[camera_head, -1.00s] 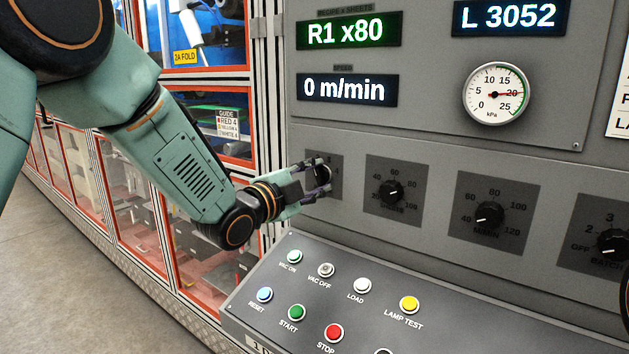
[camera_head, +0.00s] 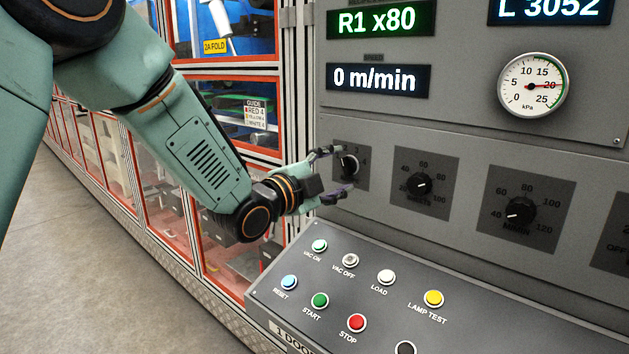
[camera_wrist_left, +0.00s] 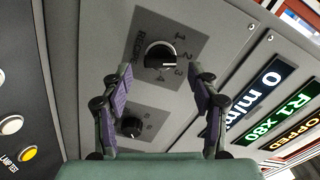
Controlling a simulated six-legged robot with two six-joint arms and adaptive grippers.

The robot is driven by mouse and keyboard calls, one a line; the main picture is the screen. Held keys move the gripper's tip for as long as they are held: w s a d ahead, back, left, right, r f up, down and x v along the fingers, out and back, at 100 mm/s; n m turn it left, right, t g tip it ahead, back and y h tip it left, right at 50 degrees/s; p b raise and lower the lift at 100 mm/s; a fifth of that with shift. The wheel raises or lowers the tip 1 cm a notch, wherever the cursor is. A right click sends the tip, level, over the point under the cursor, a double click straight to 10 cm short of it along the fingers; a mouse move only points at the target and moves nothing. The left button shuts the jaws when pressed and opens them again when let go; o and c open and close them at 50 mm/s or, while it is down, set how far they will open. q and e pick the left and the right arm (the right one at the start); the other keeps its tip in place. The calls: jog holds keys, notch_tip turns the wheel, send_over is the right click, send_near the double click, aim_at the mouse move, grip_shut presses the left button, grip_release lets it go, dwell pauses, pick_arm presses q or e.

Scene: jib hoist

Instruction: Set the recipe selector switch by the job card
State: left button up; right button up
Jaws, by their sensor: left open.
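The recipe selector switch (camera_head: 349,165) is a round black knob on a dark square plate, at the left end of a row of knobs. My right gripper is not in view.
The display (camera_head: 381,19) reads R1 x80, and another (camera_head: 379,79) reads 0 m/min. A sloped button console (camera_head: 390,322) lies below my left gripper. Other knobs (camera_head: 421,184) sit to the right. A guide card (camera_head: 256,113) hangs behind the orange-framed guard.

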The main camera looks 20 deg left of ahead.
pick_arm(q)
jog(key=v, duration=1)
dwell(0.5)
